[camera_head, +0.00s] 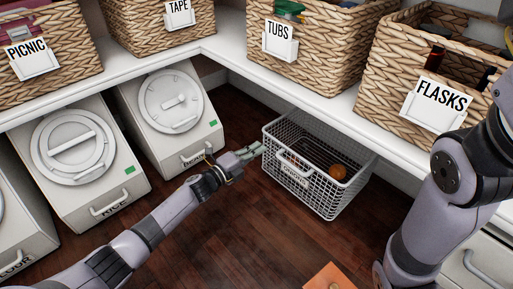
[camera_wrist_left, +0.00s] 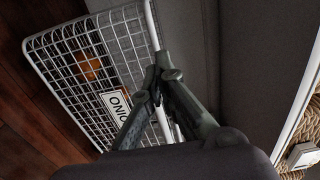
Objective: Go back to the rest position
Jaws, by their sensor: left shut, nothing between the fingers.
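My left gripper (camera_head: 250,152) is in the middle of the head view, at the left rim of a white wire basket. In the left wrist view its fingers (camera_wrist_left: 158,80) are shut with nothing between them and overlap the basket's rim; I cannot tell whether they touch it. The wire basket (camera_head: 318,190) stands under the shelf with a label plate on its front; it also shows in the left wrist view (camera_wrist_left: 70,70). A round orange-brown item (camera_head: 338,171) lies inside it. My right arm comes in at the right, but its gripper is outside the frame.
White bins labelled RICE (camera_head: 75,150) and BEANS (camera_head: 168,115) stand under the left shelf. Woven baskets TUBS (camera_head: 320,50) and FLASKS (camera_head: 420,75) stand on the white shelf (camera_head: 235,62). An orange flat item (camera_head: 328,279) is at the bottom. Dark wooden floor (camera_head: 225,235) is open in the middle.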

